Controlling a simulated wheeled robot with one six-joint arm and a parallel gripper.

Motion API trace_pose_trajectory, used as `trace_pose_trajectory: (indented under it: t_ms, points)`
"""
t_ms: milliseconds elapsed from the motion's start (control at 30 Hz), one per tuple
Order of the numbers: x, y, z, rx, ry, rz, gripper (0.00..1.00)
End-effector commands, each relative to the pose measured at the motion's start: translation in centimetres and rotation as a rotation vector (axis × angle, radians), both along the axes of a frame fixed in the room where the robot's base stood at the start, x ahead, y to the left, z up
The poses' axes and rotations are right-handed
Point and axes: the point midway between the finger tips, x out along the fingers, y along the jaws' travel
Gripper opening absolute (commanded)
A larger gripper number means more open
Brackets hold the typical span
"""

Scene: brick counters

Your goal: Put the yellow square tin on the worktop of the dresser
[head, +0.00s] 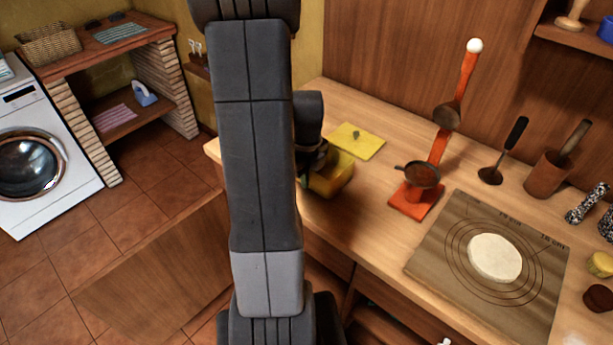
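A yellow square tin (335,179) shows just right of my arm, at the left part of the wooden dresser worktop (378,208). Its left side is hidden behind my arm. My gripper (314,163) is at the tin's upper left, dark and mostly hidden by the arm. Its visible part overlaps the tin's rim, but I cannot see both fingers or whether they grip. I cannot tell whether the tin rests on the worktop or hangs just above it. A flat yellow square lid (358,142) with a small dark knob lies behind the tin.
An orange stand (416,197) with ladles is right of the tin. Further right are a baking mat (460,240) with dough (495,258), a masher (491,175) and a utensil pot (546,175). Some bare worktop lies between tin and stand. A washing machine (45,150) stands far left.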

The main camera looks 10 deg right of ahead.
Motion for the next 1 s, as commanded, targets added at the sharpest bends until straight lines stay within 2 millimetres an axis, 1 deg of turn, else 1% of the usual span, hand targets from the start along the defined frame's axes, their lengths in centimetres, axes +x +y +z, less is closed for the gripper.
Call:
trace_pose_trajectory:
  t_ms: [167,267,367,400,667,767,867,1000]
  points:
    - [0.0,0.0,0.0,0.0,-0.001,0.0,0.0]
    - [0.0,0.0,-0.3,-0.001,-0.001,0.0,0.0]
    - [0.0,0.0,-0.3,0.0,0.0,0.0,0.16]
    - [0.0,0.0,-0.3,0.0,0.0,0.0,0.24]
    - [0.0,0.0,-0.2,0.0,0.0,0.0,0.24]
    - [0.0,0.0,0.1,0.0,0.0,0.0,0.24]
    - [0.1,0.0,1.0,-0.001,-0.002,0.0,0.24]
    - [0.1,0.0,3.6,-0.001,-0.006,0.0,0.24]
